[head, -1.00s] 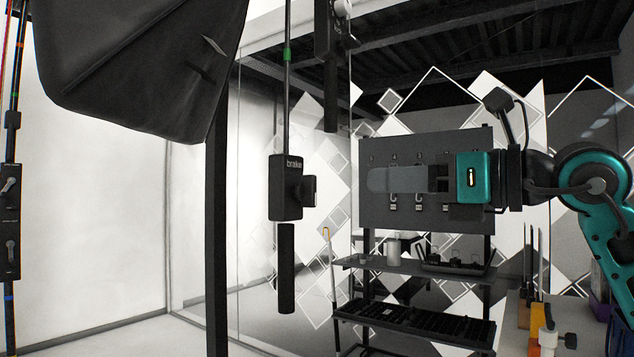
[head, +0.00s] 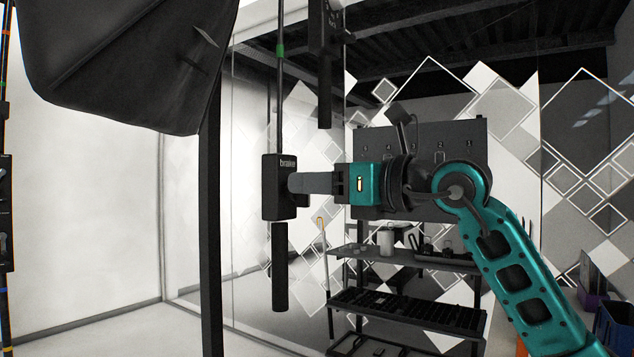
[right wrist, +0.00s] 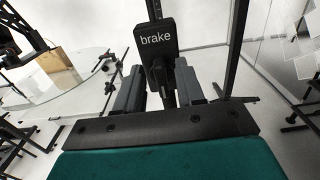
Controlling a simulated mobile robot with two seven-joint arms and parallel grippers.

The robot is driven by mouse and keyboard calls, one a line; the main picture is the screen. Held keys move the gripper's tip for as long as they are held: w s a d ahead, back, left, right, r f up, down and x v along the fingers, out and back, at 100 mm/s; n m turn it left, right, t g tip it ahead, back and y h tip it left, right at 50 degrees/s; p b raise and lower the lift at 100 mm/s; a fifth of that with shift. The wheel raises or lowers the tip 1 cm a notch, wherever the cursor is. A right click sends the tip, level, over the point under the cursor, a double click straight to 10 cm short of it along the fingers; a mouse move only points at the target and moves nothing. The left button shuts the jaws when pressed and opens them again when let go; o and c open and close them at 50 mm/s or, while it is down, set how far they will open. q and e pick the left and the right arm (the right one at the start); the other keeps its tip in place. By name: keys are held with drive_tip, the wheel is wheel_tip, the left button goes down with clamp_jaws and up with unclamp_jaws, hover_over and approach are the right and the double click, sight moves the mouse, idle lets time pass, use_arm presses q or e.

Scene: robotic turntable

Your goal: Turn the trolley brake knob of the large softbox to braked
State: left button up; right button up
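The large softbox (head: 120,65) fills the upper left of the head view. A black box labelled "brake" (head: 274,190) hangs on a thin pole with a green band, right of a thick dark post. The brake box also shows in the right wrist view (right wrist: 156,38). My right gripper (head: 294,183) reaches the box from the right, and its fingers cover the knob in the head view. In the right wrist view my right gripper (right wrist: 160,78) is open, with one finger on each side of the dark knob (right wrist: 166,82). Contact cannot be told. My left gripper is not in view.
A second dark box (head: 325,60) hangs above and right of the brake box. A dark handle (head: 280,267) hangs below it. A shelf rack (head: 410,322) and a grey panel (head: 465,135) stand behind my right arm. The dark post (head: 210,250) stands left of the box.

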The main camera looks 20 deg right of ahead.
drive_tip(key=c, duration=0.6)
clamp_jaws()
drive_tip(key=shift+m, duration=0.4)
drive_tip(key=m, duration=0.5)
drive_tip(key=f+m+p, duration=0.1)
drive_tip(key=m, duration=0.5)
drive_tip(key=d+m+p, duration=0.1)
drive_tip(key=m, duration=0.5)
drive_tip(key=shift+w+f, duration=0.15)
drive_tip(key=shift+w, duration=0.2)
drive_tip(key=shift+p, duration=0.3)
